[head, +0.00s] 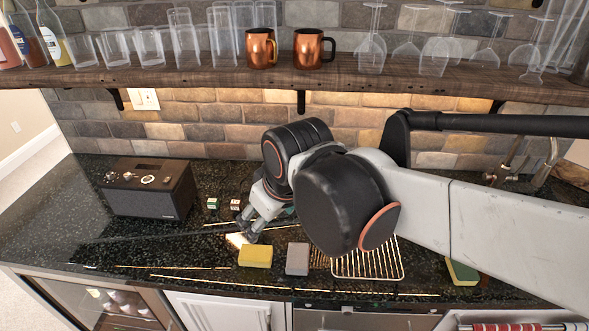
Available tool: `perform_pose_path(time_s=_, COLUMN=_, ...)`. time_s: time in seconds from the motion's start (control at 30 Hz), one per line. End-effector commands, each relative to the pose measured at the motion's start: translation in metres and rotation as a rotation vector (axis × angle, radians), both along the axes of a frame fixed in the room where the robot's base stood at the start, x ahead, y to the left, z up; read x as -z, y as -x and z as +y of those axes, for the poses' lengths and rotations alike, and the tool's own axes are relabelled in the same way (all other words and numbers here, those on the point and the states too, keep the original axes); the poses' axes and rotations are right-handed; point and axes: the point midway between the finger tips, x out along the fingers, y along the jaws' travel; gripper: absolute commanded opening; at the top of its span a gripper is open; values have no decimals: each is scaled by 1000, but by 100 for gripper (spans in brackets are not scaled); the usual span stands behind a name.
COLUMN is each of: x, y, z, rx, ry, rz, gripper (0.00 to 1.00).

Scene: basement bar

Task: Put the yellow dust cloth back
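A yellow block-shaped thing (255,256), which may be the folded yellow dust cloth, lies on the dark counter near its front edge. My gripper (250,231) points down and left over the counter, just behind and above the yellow thing, apart from it in the picture. Its fingers are partly hidden by each other and by my wrist, so I cannot tell how far they are open or whether anything is between them. A pale patch (237,240) shows just below the fingertips; I cannot tell if it is an object or a reflection.
A grey block (297,259) and a wire rack (368,264) lie right of the yellow thing. A green-and-yellow sponge (461,272) is farther right. Two small cubes (224,204) and a black radio (148,188) stand left. A shelf (300,80) with glasses and copper mugs hangs above.

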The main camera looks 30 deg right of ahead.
Motion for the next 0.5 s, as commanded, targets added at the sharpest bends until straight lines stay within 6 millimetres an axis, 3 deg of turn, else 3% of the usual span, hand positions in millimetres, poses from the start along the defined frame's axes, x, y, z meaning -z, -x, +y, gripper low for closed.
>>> perform_pose_path(time_s=0.2, x=-7, y=30, z=0, rx=146, ry=-83, rz=-111, gripper=71)
perform_pose_path(time_s=0.5, x=-9, y=39, z=0, rx=211, ry=-128, rz=-160, gripper=71)
